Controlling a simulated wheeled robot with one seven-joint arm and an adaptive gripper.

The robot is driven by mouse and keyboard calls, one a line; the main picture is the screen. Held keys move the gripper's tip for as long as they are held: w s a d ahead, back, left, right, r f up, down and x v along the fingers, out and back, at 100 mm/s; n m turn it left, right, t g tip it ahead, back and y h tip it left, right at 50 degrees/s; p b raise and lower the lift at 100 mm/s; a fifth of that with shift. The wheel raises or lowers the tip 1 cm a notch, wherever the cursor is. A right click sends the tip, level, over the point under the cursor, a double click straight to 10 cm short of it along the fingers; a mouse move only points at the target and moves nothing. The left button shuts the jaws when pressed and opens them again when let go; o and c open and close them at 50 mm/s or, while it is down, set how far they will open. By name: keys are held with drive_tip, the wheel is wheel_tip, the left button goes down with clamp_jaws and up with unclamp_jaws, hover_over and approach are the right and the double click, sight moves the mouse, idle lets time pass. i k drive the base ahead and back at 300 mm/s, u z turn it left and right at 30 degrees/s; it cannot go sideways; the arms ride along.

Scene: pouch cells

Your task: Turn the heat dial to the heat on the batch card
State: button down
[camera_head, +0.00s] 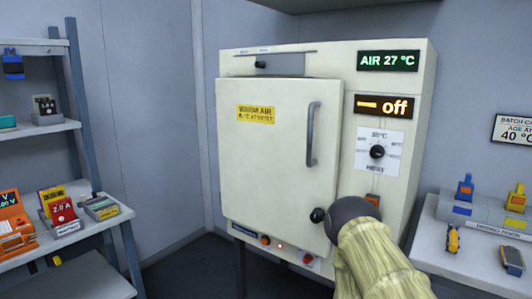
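The heat dial (377,152) is a small black knob on a white plate marked HEAT, on the right front of a cream oven cabinet. Heat marks ring it, but they and its pointer are too small to read surely. The batch card (514,130) on the right wall reads AGE AT 40 °C; the picture edge cuts it off. My arm, in a beige sleeve, rises from the bottom and ends in a dark rounded part (352,209), below and left of the dial and apart from it in the picture. My gripper's fingers cannot be made out.
The oven door (277,165) is shut, with a grey upright handle (312,134). Displays read AIR 27 °C (388,61) and off (384,106). A bench (455,262) at right and shelves (35,130) at left hold small devices.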

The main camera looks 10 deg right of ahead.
sight(377, 151)
drive_tip(key=u, duration=0.8)
drive_tip(key=k, duration=0.8)
drive_tip(key=z, duration=1.2)
drive_tip(key=i, duration=0.5)
drive_tip(key=z, duration=0.05)
